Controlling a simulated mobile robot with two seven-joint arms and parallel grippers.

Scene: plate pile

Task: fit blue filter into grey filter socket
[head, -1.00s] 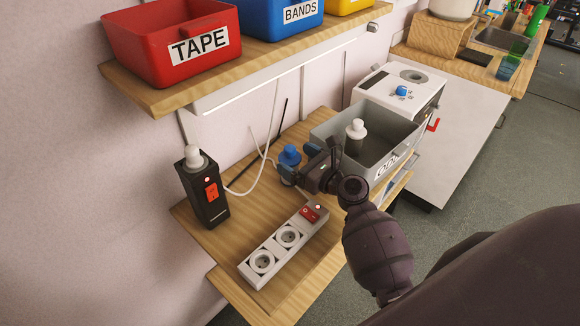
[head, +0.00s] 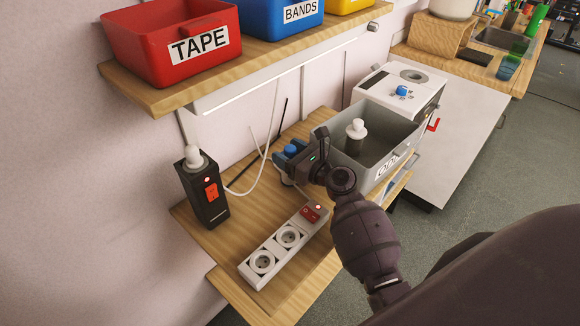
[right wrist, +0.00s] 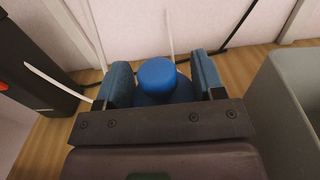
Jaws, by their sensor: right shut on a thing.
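The blue filter (head: 291,149) is at the middle of the bench, its round blue cap up. In the right wrist view its cap (right wrist: 157,72) sits between the two blue finger pads. My right gripper (head: 289,161) is shut on it, and the fingers hide much of its body. A small pale part shows below the fingers; I cannot tell whether it is the filter's lower end or a base. A round grey recess (head: 413,75) on top of the white machine may be the grey filter socket; it looks empty. My left gripper is not in view.
A grey bin (head: 404,154) with a white-capped filter (head: 356,130) stands right of the gripper. A black switch box (head: 205,197) stands left, a power strip (head: 277,252) in front. A shelf (head: 170,95) with bins overhangs the back. Cables lie behind.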

